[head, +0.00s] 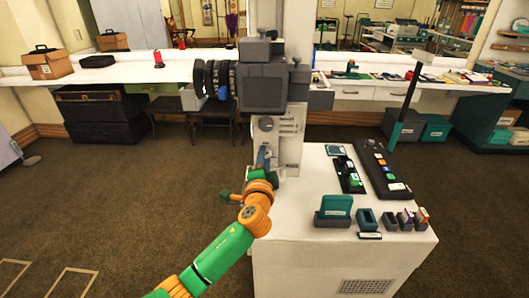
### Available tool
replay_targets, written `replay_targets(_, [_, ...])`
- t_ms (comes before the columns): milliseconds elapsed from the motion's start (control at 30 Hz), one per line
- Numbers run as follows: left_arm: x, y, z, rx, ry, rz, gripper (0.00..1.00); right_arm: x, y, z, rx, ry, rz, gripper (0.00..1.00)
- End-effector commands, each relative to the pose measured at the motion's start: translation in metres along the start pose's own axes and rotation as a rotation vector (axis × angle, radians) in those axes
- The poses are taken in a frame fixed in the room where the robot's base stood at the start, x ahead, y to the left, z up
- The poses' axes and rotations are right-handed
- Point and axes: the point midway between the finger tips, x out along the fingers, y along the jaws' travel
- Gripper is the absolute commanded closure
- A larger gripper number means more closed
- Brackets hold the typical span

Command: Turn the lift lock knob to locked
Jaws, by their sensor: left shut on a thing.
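My left gripper (263,157) reaches up to the grey control plate on the front of the column and is shut on a small part low on the plate, which I take as the lift lock knob. The gripper hides most of that knob, so its pointer and setting cannot be read. A round dark dial (265,124) sits higher on the same plate, apart from the gripper. My right gripper is not in view.
The column (291,140) carries a dark camera-like box (264,80). A white cabinet (330,252) stands to its right, with a dark button panel (381,168), a green-faced block (334,206) and small holders on top. A long white counter (140,70) runs behind.

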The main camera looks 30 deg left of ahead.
Motion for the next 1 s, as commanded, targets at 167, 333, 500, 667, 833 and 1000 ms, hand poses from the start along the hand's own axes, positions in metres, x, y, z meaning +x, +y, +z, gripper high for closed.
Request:
replay_targets(167, [0.000,-0.003,-0.001,0.167,-0.006,0.009,1.00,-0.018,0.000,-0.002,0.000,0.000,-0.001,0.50])
replay_targets(333, [0.000,-0.003,-0.001,0.329,-0.010,0.014,1.00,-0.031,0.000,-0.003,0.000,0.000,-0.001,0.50])
replay_targets(500, [0.000,-0.004,-0.002,0.490,-0.015,0.019,1.00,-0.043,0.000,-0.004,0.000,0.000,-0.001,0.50])
replay_targets(667, [0.000,-0.004,-0.002,0.640,-0.020,0.023,1.00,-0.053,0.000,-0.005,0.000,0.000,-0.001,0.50])
replay_targets(833, [0.000,-0.003,-0.002,0.787,-0.024,0.028,1.00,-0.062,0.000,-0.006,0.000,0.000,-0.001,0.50])
replay_targets(1000, [0.000,-0.003,-0.002,0.911,-0.027,0.031,1.00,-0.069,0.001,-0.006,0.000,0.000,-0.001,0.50])
